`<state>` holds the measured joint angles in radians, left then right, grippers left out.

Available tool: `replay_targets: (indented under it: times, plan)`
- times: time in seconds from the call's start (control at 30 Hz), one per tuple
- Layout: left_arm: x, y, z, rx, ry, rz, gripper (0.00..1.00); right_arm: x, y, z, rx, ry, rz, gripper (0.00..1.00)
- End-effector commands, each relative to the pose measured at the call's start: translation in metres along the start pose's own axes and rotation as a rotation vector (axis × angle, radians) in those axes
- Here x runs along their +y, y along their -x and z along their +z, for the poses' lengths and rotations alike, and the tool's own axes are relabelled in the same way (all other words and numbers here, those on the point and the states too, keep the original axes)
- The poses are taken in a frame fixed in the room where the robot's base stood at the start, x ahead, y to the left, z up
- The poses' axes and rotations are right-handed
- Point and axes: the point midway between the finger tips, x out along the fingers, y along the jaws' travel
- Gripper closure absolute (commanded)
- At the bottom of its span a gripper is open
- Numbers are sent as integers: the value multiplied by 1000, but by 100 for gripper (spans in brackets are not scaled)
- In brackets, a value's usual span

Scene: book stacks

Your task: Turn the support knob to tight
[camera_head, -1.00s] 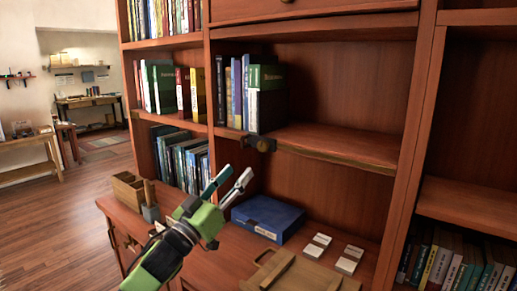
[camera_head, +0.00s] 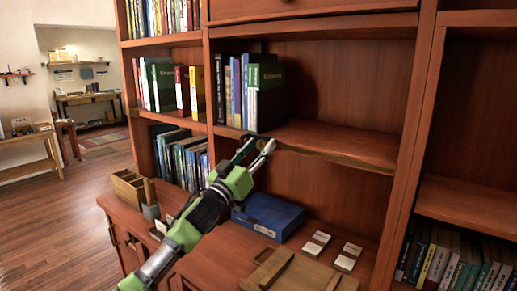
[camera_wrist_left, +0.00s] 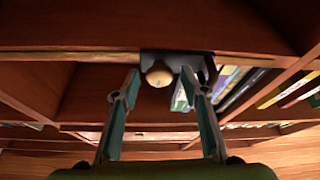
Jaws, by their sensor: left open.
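The support knob (camera_wrist_left: 159,75) is a round brass-coloured knob on a dark bracket (camera_wrist_left: 178,60) at the shelf's front edge, in the left wrist view. My left gripper (camera_head: 258,147) is open just below that edge in the head view, where its fingers mostly hide the knob. In the wrist view the left gripper (camera_wrist_left: 160,88) has one fingertip on each side of the knob, with visible gaps. I cannot tell whether the tips reach its depth. My right gripper is not in view.
Upright books (camera_head: 240,90) stand on the shelf (camera_head: 340,145) left of its bare part. Below, the desk holds a blue box (camera_head: 268,216), a wooden organiser (camera_head: 128,185), small white cards (camera_head: 317,243) and a wooden board (camera_head: 300,272). The cabinet's uprights flank the opening.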

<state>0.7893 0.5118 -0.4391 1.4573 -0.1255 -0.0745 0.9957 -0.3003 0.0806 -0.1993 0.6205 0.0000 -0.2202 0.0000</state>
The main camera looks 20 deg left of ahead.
Motion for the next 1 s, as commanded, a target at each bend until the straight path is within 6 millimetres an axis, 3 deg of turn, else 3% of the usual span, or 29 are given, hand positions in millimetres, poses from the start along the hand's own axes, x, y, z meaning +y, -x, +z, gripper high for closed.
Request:
replay_targets:
  times: [0.07, 0.2, 0.67, 1.0]
  plan:
    - [0, 0, 0, 0, 0, 0, 62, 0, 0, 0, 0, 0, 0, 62]
    - [0, 0, 0, 0, 1, 0, 98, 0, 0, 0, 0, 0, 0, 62]
    - [0, 0, -1, -1, -63, 25, 98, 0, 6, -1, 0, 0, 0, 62]
    - [-2, -1, -3, -3, -304, 124, 98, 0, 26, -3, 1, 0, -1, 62]
